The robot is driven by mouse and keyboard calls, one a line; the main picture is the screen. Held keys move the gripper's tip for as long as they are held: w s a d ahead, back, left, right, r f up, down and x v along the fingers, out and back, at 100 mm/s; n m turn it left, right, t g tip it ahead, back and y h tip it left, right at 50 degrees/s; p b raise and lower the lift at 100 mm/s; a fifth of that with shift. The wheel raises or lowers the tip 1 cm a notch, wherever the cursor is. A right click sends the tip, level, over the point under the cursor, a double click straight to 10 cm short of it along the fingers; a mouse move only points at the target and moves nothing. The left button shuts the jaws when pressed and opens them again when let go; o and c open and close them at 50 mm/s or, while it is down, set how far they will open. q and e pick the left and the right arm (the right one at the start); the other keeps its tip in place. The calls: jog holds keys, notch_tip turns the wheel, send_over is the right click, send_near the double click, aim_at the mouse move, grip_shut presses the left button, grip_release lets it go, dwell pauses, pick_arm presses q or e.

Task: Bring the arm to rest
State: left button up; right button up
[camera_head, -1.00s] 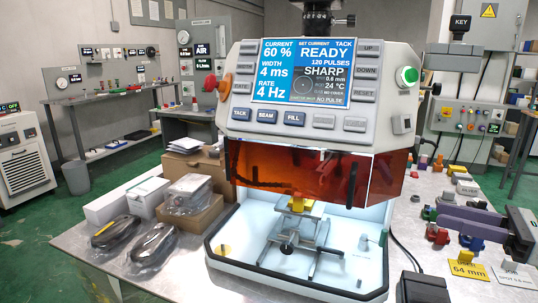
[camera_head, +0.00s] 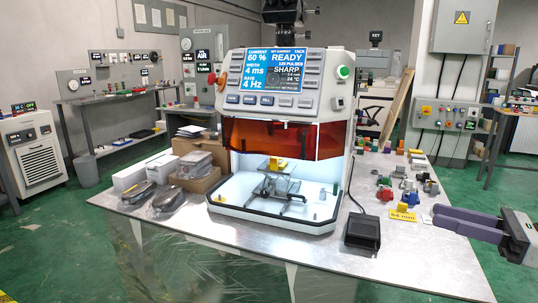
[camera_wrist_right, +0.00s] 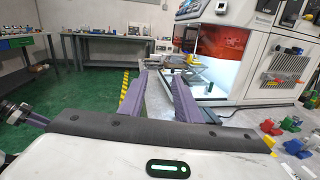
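My right gripper (camera_head: 436,214) comes in at the right edge of the head view, its two purple-grey fingers pointing left. My left gripper is not in the head view. A dark and purple part (camera_wrist_right: 22,115) at the left edge of the right wrist view may be my left gripper; its opening cannot be made out.
The welding machine (camera_head: 283,120) stands on the metal table (camera_head: 400,262), with a yellow piece inside. A black pedal (camera_head: 362,232), a yellow 64 mm card (camera_head: 403,214) and several small coloured parts lie to its right. Bagged items and boxes lie to its left. The table's front is clear.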

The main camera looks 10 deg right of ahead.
jog(key=a+f+m+t+h, duration=0.3)
jog(key=a+f+m+h, duration=0.25)
jog(key=f+m, duration=0.65)
jog(key=a+f+m+t+h, duration=0.2)
jog(key=a+f+m+h, duration=0.3)
jog(key=f+m, duration=0.7)
jog(key=s+a+f+m+g, duration=0.8)
jog(key=s+a+f+m, duration=0.8)
jog(key=s+a+m, duration=0.2)
jog(key=shift+s+a+f+m+g+p, duration=0.4)
jog(key=shift+s+a+p, duration=0.05)
jog(key=shift+s+a, duration=0.2)
jog(key=shift+d+h, duration=0.1)
jog(key=shift+h, duration=0.15)
